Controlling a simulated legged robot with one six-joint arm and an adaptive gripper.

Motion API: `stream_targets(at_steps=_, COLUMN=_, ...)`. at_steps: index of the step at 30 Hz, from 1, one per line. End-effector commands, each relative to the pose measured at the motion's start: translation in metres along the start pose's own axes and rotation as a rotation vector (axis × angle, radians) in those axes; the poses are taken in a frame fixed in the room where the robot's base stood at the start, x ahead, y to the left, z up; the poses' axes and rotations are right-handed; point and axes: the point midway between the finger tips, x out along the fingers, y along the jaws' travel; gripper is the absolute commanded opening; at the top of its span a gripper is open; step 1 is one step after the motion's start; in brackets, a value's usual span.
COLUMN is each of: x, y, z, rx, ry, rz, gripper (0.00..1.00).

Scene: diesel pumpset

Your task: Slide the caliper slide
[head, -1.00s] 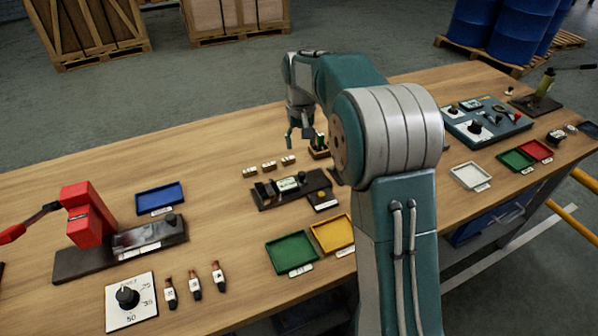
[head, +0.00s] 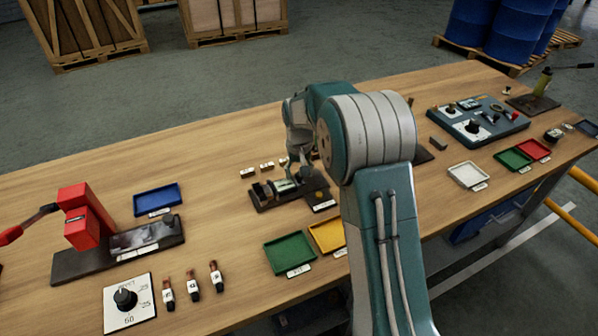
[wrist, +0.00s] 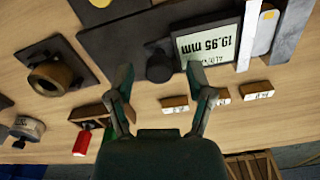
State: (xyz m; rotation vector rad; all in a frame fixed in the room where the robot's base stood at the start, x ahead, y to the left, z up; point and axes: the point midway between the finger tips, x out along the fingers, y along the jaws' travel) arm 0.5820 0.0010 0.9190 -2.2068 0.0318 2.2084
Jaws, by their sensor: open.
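The caliper (head: 284,188) lies on a dark base in the middle of the bench. In the wrist view its slide carries a display (wrist: 208,45) that appears upside down and reads 19.95 mm. A round black knob (wrist: 158,66) sits beside the display. My gripper (wrist: 167,86) is open and empty, its two fingers on either side of the knob's near side in that view. I cannot tell whether they touch it. In the head view my gripper (head: 291,165) is just above the caliper, partly hiding it.
Several small labelled blocks (wrist: 175,104) lie close to the fingers. A wooden holder with red and green pieces (wrist: 90,115) and a dark plate with a brass ring (wrist: 55,75) are nearby. Green (head: 290,253) and yellow (head: 326,235) trays stand in front of the caliper.

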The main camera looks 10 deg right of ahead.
Motion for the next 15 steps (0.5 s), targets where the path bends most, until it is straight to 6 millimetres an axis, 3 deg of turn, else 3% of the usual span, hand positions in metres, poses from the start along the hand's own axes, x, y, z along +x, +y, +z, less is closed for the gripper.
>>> stream_targets(at_steps=1, x=-0.0002, y=0.0, z=0.0, rx=0.0, ry=0.0, rz=0.0, gripper=0.68)
stream_targets(at_steps=3, x=-0.0003, y=0.0, z=0.0, rx=0.0, ry=0.0, rz=0.0, gripper=0.36)
stream_targets(at_steps=6, x=-0.0003, y=0.0, z=0.0, rx=0.0, ry=0.0, rz=0.0, gripper=0.0)
stream_targets(at_steps=15, x=0.0005, y=0.0096, z=-0.0023, rx=0.002, ry=-0.002, rz=0.0, gripper=0.0)
